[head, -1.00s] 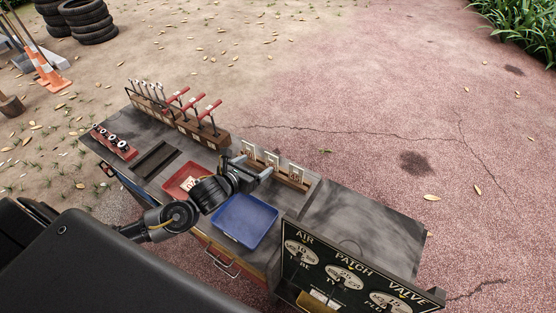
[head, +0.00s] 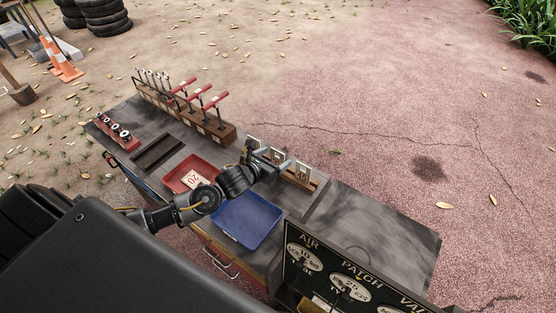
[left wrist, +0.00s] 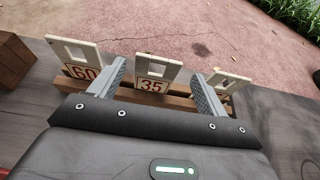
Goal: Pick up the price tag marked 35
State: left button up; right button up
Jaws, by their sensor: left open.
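The price tag marked 35 (left wrist: 151,87) is a pale upright card with a square hole, the middle one of three in a wooden rack (left wrist: 180,102). My left gripper (left wrist: 158,72) is open, with one finger on each side of the 35 tag in the left wrist view. I see no clear contact with the tag. The tag marked 60 (left wrist: 84,72) stands to its left, close to the left finger. A third tag (left wrist: 226,82) stands to the right, its number partly hidden by the right finger. In the head view my left gripper (head: 266,156) is at the rack. My right gripper is not in view.
A red tray (head: 176,186) holding a tag marked 20 (head: 194,179) and an empty blue tray (head: 246,220) lie on the cart's near side. A tool rack (head: 222,134) stands left of the tags. The cart top right of the rack is bare.

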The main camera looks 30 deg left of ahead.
aim_at(280, 152)
pick_arm(q)
jog(key=shift+a+p+x, duration=0.15)
jog(key=shift+p+x, duration=0.05)
jog(key=shift+x, duration=0.85)
jog(key=shift+a+p+x, duration=0.1)
jog(key=shift+p+x, duration=0.1)
jog(key=shift+x, duration=0.9)
jog(key=shift+w+d+f, duration=0.15)
jog(key=shift+w+f, duration=0.25)
jog(key=shift+f, duration=0.05)
jog(key=c, duration=1)
jog(key=shift+c, duration=0.2)
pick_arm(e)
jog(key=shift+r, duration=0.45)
